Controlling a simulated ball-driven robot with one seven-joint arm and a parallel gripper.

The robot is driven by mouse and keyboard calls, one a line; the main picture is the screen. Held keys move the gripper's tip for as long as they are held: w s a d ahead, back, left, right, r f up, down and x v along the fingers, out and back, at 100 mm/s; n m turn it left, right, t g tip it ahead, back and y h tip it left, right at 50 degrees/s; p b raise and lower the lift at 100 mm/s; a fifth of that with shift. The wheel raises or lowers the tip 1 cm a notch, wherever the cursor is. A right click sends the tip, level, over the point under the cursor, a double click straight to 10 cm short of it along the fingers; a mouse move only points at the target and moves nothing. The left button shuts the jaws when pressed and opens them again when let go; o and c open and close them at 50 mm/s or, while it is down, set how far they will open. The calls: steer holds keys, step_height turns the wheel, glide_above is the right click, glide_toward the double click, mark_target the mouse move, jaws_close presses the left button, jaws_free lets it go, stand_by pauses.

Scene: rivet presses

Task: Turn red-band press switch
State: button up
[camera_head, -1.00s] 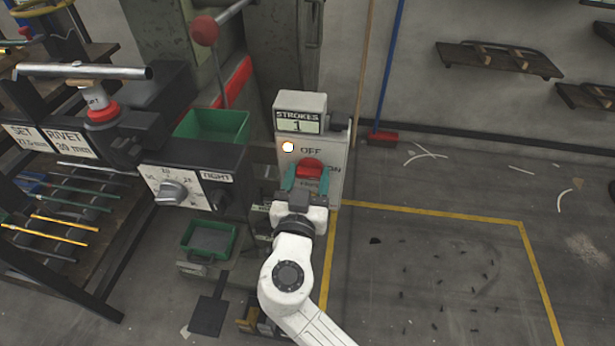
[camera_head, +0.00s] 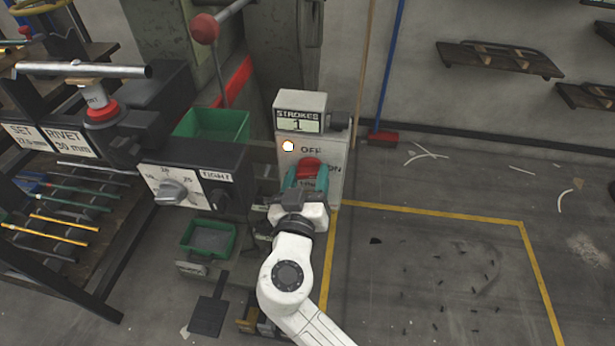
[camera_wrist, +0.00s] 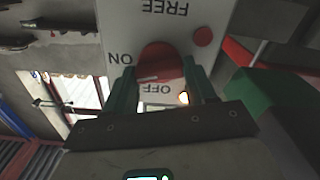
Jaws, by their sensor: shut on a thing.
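The red switch knob (camera_head: 308,164) is on the pale switch box (camera_head: 335,185) of the press that has a red band (camera_head: 237,82). My gripper (camera_head: 306,178) has its green fingers shut on the knob, one on each side. In the wrist view the knob (camera_wrist: 160,60) sits between the fingers, with upside-down labels ON, OFF and FREE around it. A white mark shows on the knob, but I cannot tell exactly which label it points to. A small lamp (camera_head: 288,146) glows beside OFF. The display (camera_head: 300,123) above reads STROKES 1.
A dial box (camera_head: 190,188) marked TIGHT stands close left of my gripper. Green bins (camera_head: 212,126) and a red ball-ended lever (camera_head: 204,30) are at the left. A broom (camera_head: 382,137) leans at the wall. The yellow-marked floor at right is largely open.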

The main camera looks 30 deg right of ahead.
steer(key=n, duration=0.3)
steer(key=shift+n, duration=0.4)
steer(key=n+p, duration=0.1)
steer(key=n, duration=0.2)
steer(key=shift+a+n+p, duration=0.15)
steer(key=shift+n+p, duration=0.15)
steer(key=shift+p, duration=0.05)
steer(key=n+p, duration=0.2)
steer(key=n, duration=0.2)
steer(key=shift+f, duration=0.1)
steer(key=shift+f+n+p, duration=0.1)
steer(key=shift+n+p, duration=0.6)
steer(key=shift+n, duration=1)
steer(key=o, duration=1)
steer(key=shift+o, duration=0.2)
steer(key=v, duration=1)
steer(key=shift+s+a+p, duration=0.25)
steer(key=shift+p, duration=0.15)
